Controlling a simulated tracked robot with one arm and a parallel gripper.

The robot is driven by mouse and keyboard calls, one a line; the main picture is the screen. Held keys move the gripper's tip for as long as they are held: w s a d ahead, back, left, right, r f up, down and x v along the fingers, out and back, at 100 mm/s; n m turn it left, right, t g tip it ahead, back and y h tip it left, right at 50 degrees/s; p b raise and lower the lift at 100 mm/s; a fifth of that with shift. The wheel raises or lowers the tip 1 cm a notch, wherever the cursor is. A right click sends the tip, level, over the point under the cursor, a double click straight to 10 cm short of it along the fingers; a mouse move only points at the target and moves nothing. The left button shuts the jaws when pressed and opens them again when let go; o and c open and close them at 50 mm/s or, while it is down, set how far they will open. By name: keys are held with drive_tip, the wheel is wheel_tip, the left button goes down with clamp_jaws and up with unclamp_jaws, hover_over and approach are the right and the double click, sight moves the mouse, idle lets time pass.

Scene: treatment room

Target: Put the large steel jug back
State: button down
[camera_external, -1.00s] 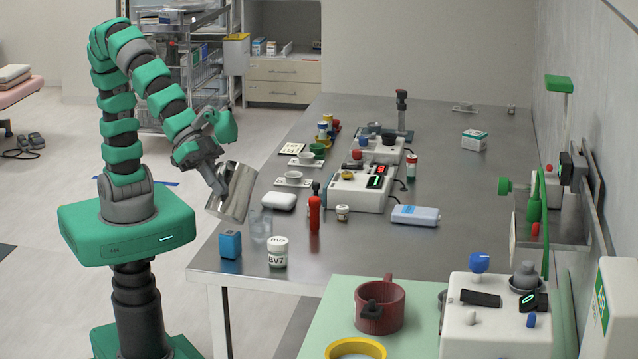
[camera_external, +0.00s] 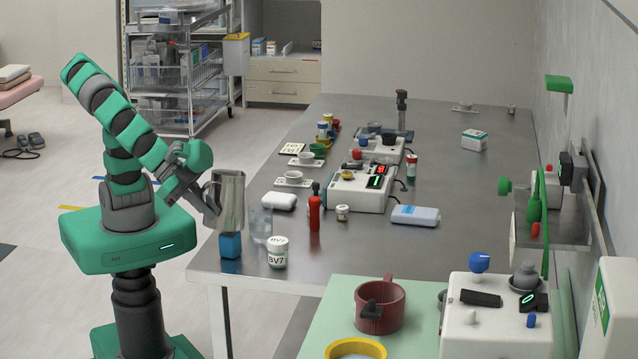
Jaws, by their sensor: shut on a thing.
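The large steel jug (camera_external: 230,200) is upright, near the left edge of the steel table (camera_external: 330,258). My gripper (camera_external: 212,205) is shut on the jug from its left side. The jug's lower end overlaps the top of a blue box (camera_external: 230,246) in the picture; I cannot tell whether they touch or the jug is held apart from it. The far side of the jug and the exact grip are hidden.
A clear glass (camera_external: 260,226) and a white BV7 jar (camera_external: 278,252) stand just right of the jug. A red bottle (camera_external: 314,212) and a white case (camera_external: 279,201) are further in. The table's front-middle (camera_external: 350,250) is clear.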

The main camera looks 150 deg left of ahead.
drive_tip(key=shift+w+d+f+m+g+y+b, duration=0.15)
drive_tip(key=shift+d+f+m+y+b, duration=0.1)
drive_tip(key=shift+f+y, duration=0.35)
drive_tip(key=shift+w+d+f+m+g+y+b, duration=0.15)
drive_tip(key=shift+d+f+m+y+b, duration=0.2)
drive_tip(key=shift+f, duration=0.35)
